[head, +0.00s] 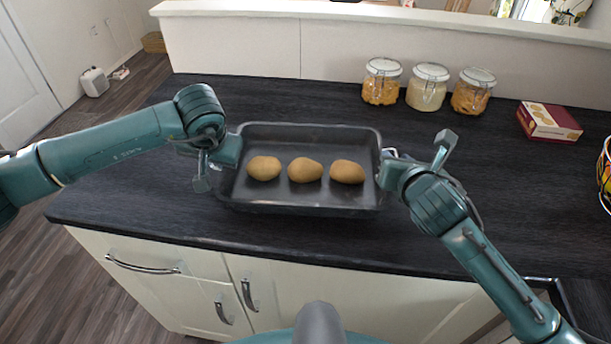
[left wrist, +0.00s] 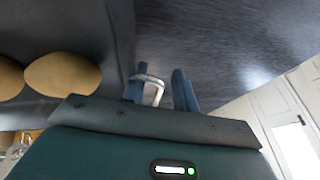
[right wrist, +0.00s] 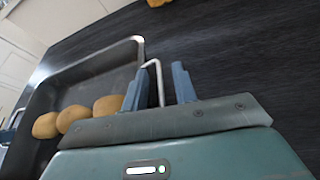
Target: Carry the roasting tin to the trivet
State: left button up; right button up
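The dark roasting tin (head: 300,205) sits on the black worktop with three brown potatoes (head: 305,170) in a row inside. My left gripper (head: 230,152) is at its left end. In the left wrist view, a wire handle (left wrist: 152,88) lies between the spread fingers (left wrist: 159,88). My right gripper (head: 388,170) is at the tin's right end. In the right wrist view, the other handle (right wrist: 156,75) lies between its spread fingers (right wrist: 162,84), closer to the tin-side finger. Both grippers look open around the handles. I cannot make out a trivet in any view.
Three lidded glass jars (head: 428,87) stand at the back of the worktop (head: 480,200). A dark red box (head: 549,121) lies to their right, and part of a wire basket (head: 605,175) shows at the right edge. The worktop between tin and box is clear.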

jog(key=shift+s, duration=0.15)
pick_arm(q)
jog(key=v, duration=1.2)
pick_arm(e)
jog(key=v, duration=1.1)
jog(key=shift+s+r, duration=0.25)
jog(key=shift+s, duration=0.1)
